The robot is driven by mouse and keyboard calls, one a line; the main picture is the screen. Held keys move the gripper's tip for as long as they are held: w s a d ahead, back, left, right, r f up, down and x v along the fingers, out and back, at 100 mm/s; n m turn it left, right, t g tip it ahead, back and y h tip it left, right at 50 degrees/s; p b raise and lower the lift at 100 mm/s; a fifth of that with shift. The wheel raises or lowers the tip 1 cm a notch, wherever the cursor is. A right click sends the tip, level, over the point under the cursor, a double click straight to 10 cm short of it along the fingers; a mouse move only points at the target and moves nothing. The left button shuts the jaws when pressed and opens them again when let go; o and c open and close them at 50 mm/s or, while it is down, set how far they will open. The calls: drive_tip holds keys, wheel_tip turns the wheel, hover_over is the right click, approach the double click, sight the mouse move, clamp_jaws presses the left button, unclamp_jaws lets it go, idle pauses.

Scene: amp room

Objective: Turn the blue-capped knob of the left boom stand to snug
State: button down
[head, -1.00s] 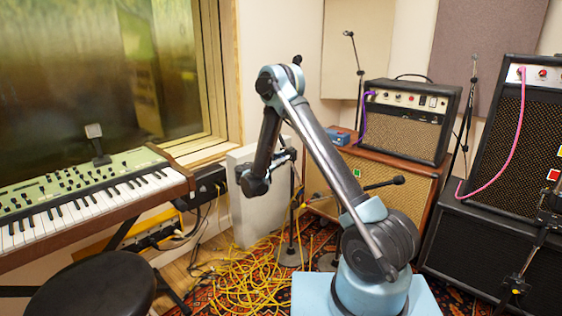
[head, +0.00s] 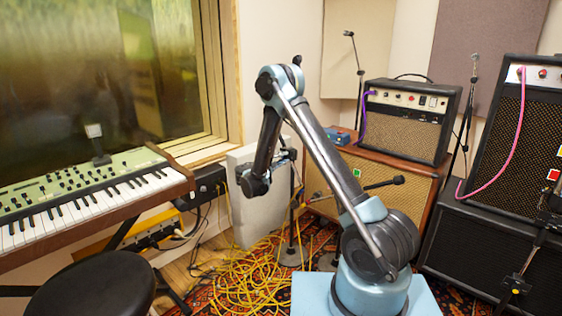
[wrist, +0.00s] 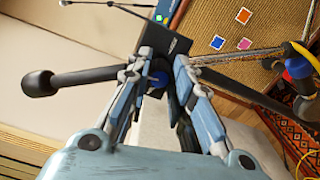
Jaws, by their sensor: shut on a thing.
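In the wrist view, the blue-capped knob (wrist: 158,80) sits between the fingers of my gripper (wrist: 160,72). The fingers are shut on it, and they and the dark clamp partly hide it. The boom stand's dark bar (wrist: 85,77) runs out to the left and ends in a black counterweight (wrist: 38,84). In the head view, the left boom stand (head: 291,225) stands on a round grey base. My arm's lower end hangs beside its top, and the fingers are mostly hidden there. The knob cannot be made out in that view.
Another stand with a blue part (wrist: 297,68) shows at the wrist view's right. Yellow cables (head: 245,285) lie on the rug around the stand bases. A brown cabinet (head: 415,205) with a small amp (head: 405,120) stands behind. A keyboard (head: 90,200) and black stool (head: 95,285) are at left.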

drive_tip(key=shift+s+f+m, duration=0.1)
drive_tip(key=shift+m, duration=0.9)
drive_tip(key=c, duration=1.4)
unclamp_jaws()
drive_tip(key=v, duration=1.2)
